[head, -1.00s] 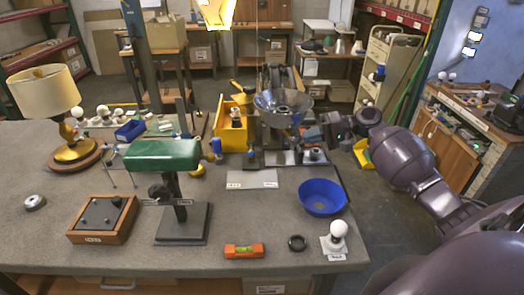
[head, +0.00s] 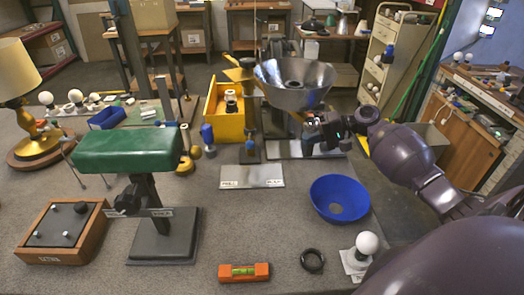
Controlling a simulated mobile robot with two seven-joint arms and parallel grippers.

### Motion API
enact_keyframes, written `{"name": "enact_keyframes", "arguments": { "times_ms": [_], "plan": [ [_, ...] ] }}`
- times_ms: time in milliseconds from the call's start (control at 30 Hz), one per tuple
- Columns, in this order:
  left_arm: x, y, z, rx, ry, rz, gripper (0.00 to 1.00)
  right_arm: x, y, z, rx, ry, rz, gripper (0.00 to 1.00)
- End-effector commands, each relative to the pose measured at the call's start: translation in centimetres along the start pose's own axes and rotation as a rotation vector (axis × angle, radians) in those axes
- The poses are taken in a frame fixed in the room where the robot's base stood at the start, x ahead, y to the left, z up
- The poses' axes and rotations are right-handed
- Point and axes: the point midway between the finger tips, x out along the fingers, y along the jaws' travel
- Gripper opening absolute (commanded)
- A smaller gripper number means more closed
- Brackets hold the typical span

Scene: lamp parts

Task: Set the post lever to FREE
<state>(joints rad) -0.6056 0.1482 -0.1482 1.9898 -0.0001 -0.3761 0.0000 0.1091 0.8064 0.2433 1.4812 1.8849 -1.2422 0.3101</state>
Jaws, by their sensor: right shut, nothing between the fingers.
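A silver bowl-shaped shade (head: 312,97) stands at the back middle, above a dark metal base plate (head: 330,153). My right gripper (head: 311,130) is shut and empty, just below the shade's right side; I cannot tell whether it touches anything. I cannot tell for certain which part is the post lever. My left gripper is out of view.
A blue bowl (head: 325,188), a black ring (head: 312,261), an orange level (head: 244,272) and a white bulb (head: 367,243) lie at the front right. A yellow bin (head: 228,123) stands behind. The grey tabletop (head: 215,215) is clear between the green lamp and the blue bowl.

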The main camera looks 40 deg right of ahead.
Motion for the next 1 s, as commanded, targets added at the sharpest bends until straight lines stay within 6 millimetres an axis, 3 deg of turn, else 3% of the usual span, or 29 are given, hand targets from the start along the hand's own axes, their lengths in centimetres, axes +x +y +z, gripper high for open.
{"name": "enact_keyframes", "arguments": {
  "times_ms": [267, 733, 1000],
  "plan": [
    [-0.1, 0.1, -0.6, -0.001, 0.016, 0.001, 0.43, 1.9, 0.1, 0.0, 0.0, -0.002, -0.001, 0.0],
    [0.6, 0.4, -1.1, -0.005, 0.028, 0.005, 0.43, 10.0, 0.1, 0.0, 0.0, -0.001, 0.0, 0.0],
    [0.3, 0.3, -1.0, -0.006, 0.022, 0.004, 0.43, 12.8, -1.6, 0.0, -0.001, 0.0, 0.0, 0.0]
  ]
}}
